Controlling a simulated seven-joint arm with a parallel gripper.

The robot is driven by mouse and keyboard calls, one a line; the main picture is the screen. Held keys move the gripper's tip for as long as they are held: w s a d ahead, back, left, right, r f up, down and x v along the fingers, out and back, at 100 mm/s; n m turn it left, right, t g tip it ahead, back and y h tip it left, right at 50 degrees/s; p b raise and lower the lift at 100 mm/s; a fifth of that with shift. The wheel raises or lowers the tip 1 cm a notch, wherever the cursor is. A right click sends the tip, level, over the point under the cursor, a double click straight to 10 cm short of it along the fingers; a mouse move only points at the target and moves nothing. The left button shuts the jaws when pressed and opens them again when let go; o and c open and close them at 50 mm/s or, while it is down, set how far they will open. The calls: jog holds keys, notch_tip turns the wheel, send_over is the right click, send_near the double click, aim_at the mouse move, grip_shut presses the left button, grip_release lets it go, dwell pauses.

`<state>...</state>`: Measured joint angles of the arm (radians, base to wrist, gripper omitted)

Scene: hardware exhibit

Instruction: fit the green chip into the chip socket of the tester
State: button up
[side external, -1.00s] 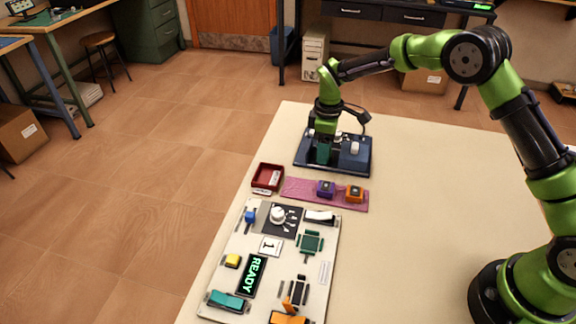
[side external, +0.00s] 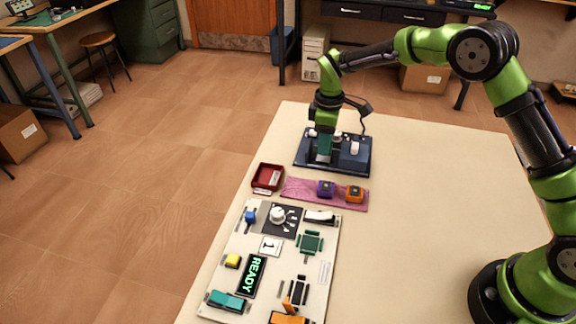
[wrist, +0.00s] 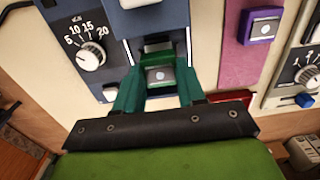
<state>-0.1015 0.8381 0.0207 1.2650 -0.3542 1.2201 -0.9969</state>
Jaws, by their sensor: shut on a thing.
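My gripper (wrist: 160,84) is shut on the green chip (wrist: 159,75), which shows a pale grey top between the green fingers in the wrist view. In the side external view my gripper (side external: 323,157) points down over the left part of the dark blue unit (side external: 358,166), which seems to be the tester. This unit also shows in the wrist view (wrist: 98,20), with white lines on either side of the fingers. The socket is not clearly seen, as fingers and chip cover that area. I cannot tell whether the chip is above the surface or touching it.
A pink strip (side external: 293,189) holds a purple chip (side external: 325,188) and an orange chip (side external: 354,193). A red tray (side external: 266,178) lies left of it. A white board (side external: 231,284) with controls and a READY display (side external: 252,276) is nearer.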

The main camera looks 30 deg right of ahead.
jog(key=shift+r, duration=2.25)
